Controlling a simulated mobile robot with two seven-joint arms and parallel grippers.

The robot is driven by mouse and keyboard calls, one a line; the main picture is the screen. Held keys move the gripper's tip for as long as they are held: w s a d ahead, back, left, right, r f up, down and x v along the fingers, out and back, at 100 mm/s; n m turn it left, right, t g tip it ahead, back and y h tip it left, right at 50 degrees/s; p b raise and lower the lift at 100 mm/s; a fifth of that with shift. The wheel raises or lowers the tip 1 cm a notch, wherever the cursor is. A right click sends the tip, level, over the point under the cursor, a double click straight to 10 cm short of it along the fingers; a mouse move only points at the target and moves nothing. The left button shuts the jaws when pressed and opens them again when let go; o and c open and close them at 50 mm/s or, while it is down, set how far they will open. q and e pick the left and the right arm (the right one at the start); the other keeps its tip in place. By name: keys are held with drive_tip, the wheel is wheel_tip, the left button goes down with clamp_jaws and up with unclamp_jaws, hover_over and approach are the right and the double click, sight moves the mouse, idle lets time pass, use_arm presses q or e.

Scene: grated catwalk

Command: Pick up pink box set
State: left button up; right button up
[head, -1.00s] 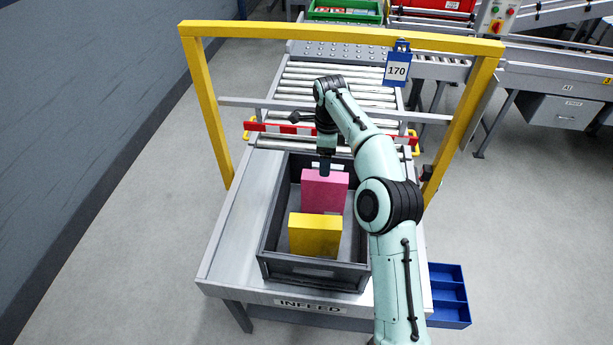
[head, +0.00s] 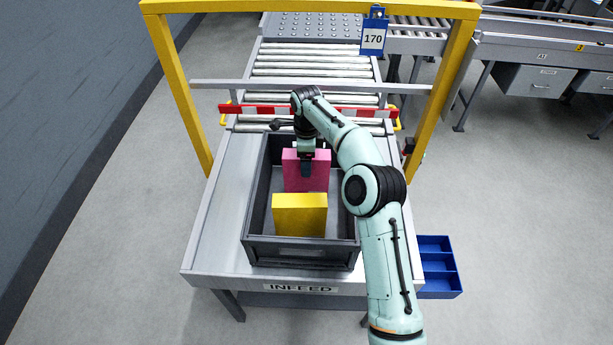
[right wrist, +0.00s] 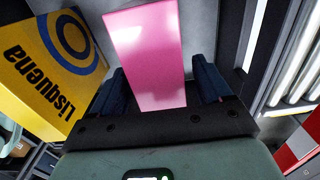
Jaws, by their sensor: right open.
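The pink box (head: 318,177) stands upright in a dark grey crate (head: 257,195) on the infeed table. My right gripper (head: 306,170) is open and reaches down at the top of the pink box, overlapping its front face in the head view. In the right wrist view the pink box (right wrist: 148,55) shows between the two dark fingers of the gripper (right wrist: 160,85), with a visible gap at the right finger. Whether the left finger touches it I cannot tell. My left gripper is not in view.
A yellow box (head: 299,215) stands in the same crate, in front of the pink one; it also shows close to a finger in the right wrist view (right wrist: 45,75). A yellow frame (head: 183,95) arches over the table. A red-and-white bar (head: 250,109) crosses behind the crate.

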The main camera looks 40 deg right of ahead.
wheel_tip(320, 180, down, 2)
drive_tip(key=shift+f, duration=0.1)
clamp_jaws()
drive_tip(key=shift+r, duration=0.2)
